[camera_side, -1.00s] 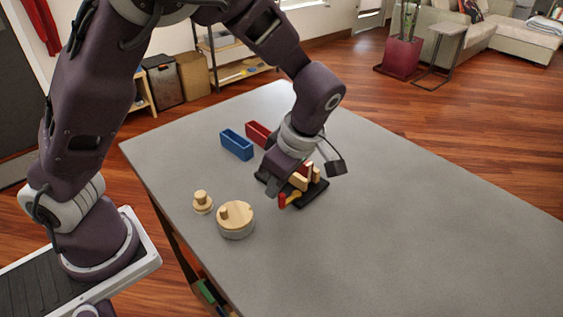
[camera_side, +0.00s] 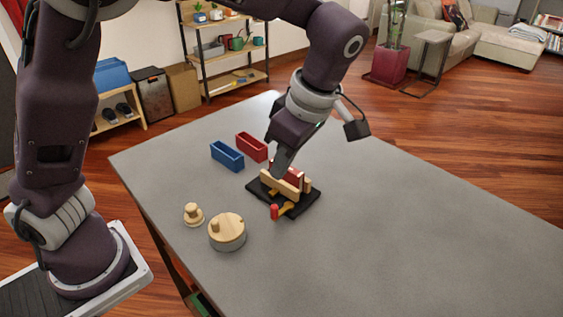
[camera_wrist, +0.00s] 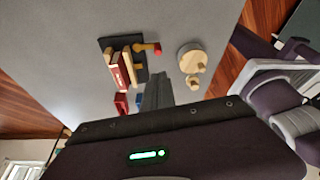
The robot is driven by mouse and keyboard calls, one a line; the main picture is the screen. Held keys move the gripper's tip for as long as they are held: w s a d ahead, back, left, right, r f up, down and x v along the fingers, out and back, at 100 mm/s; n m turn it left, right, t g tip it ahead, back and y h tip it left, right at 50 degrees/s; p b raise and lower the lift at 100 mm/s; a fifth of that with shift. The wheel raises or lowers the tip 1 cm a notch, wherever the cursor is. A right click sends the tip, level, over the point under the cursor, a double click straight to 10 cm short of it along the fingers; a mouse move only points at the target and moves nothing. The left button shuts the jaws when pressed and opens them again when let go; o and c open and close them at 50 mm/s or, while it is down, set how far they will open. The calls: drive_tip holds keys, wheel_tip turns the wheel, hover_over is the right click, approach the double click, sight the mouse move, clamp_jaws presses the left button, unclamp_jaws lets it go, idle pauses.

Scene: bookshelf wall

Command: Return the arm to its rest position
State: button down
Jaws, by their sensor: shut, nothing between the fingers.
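My gripper (camera_side: 281,164) is shut and empty. In the side view it hangs just above and behind a small wooden holder on a black base (camera_side: 309,204), which has wooden boards, a red block (camera_side: 291,169) with white markings and a red-tipped peg (camera_side: 275,211). From the side view I cannot tell whether the fingertips touch the boards. In the wrist view the closed fingers (camera_wrist: 158,88) point at the grey table, and the red block (camera_wrist: 119,78) and boards lie to their left, apart from them.
A blue bin (camera_side: 227,156) and a red bin (camera_side: 252,147) stand on the grey table (camera_side: 430,240) behind the holder. A round wooden-topped container (camera_side: 228,232) and a small wooden knob piece (camera_side: 193,215) are at the left front. The table's right side is clear.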

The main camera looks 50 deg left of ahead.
drive_tip(key=shift+r, duration=0.15)
drive_tip(key=s+a+r+m+t+h, duration=0.1)
drive_tip(key=s+a+r+m+t, duration=0.2)
drive_tip(key=s+m, duration=0.6)
drive_tip(key=s+a+r+m+t+h, duration=0.2)
drive_tip(key=s+a+r+m+t, duration=0.1)
drive_tip(key=s+m, duration=0.6)
drive_tip(key=a+m, duration=0.1)
drive_tip(key=m, duration=0.1)
drive_tip(key=shift+a+r+m+t+h, duration=0.25)
drive_tip(key=shift+m+t+h, duration=0.05)
drive_tip(key=shift+m, duration=0.1)
